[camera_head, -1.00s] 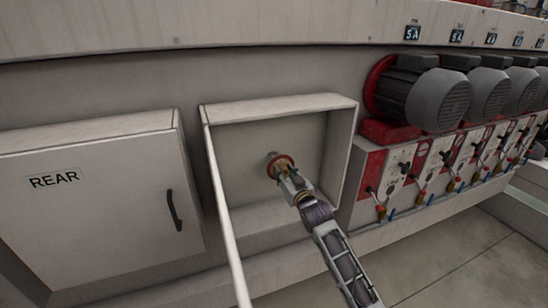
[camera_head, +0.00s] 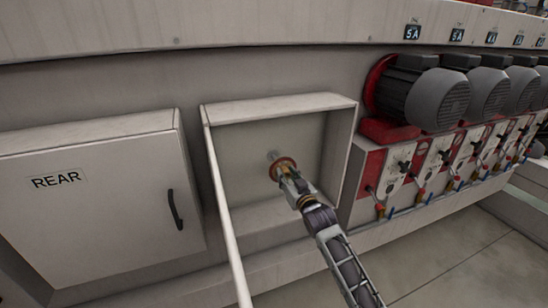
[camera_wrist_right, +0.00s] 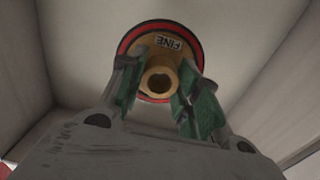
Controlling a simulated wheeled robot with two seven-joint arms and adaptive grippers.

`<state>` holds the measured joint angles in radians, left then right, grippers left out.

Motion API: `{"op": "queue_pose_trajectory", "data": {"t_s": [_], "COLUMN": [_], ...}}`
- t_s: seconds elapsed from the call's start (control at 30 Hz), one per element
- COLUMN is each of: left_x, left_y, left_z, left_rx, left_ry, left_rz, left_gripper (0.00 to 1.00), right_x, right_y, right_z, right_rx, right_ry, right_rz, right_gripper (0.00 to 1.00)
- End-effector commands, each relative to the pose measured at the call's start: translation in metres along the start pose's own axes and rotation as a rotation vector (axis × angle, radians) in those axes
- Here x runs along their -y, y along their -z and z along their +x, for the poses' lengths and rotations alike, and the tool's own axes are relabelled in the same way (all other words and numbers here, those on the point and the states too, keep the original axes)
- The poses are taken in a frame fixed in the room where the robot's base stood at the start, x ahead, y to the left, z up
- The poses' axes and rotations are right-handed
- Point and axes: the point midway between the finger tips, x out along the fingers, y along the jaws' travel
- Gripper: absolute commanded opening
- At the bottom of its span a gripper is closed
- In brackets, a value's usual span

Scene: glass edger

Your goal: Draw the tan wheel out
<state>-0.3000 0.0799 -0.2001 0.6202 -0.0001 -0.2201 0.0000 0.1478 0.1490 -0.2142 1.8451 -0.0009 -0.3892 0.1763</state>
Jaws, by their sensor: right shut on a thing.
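The tan wheel (camera_wrist_right: 160,52), with a red rim and a label reading FINE, shows in the right wrist view inside the open box. My right gripper (camera_wrist_right: 158,88) is shut on the wheel's hub, with a green-padded finger on each side. In the head view the wheel (camera_head: 281,165) shows as a red-edged disc at the tip of my right gripper (camera_head: 287,175). A grey spindle (camera_head: 272,155) shows behind it, at its upper left. My left gripper is not in view.
The box's walls (camera_head: 340,150) surround the wheel, and its open door (camera_head: 226,215) stands edge-on at the left. A closed cabinet marked REAR (camera_head: 95,215) is further left. Grey motors (camera_head: 437,98) and valve panels (camera_head: 385,180) line the right.

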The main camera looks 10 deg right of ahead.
Motion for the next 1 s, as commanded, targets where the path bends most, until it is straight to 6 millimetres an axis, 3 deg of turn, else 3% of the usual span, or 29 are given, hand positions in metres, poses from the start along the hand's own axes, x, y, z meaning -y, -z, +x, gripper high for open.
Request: {"op": "queue_pose_trajectory", "data": {"t_s": [0.27,1.0], "left_x": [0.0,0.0], "left_y": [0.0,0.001], "left_z": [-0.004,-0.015], "left_rx": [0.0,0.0], "left_ry": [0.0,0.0], "left_rz": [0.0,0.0], "left_gripper": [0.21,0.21], "right_x": [0.0,0.0], "right_y": [0.002,0.002], "right_z": [-0.006,-0.05], "right_rx": [-0.002,-0.004], "right_ry": [0.0,0.0], "right_rz": [0.0,0.0], "right_gripper": [0.0,0.0]}}
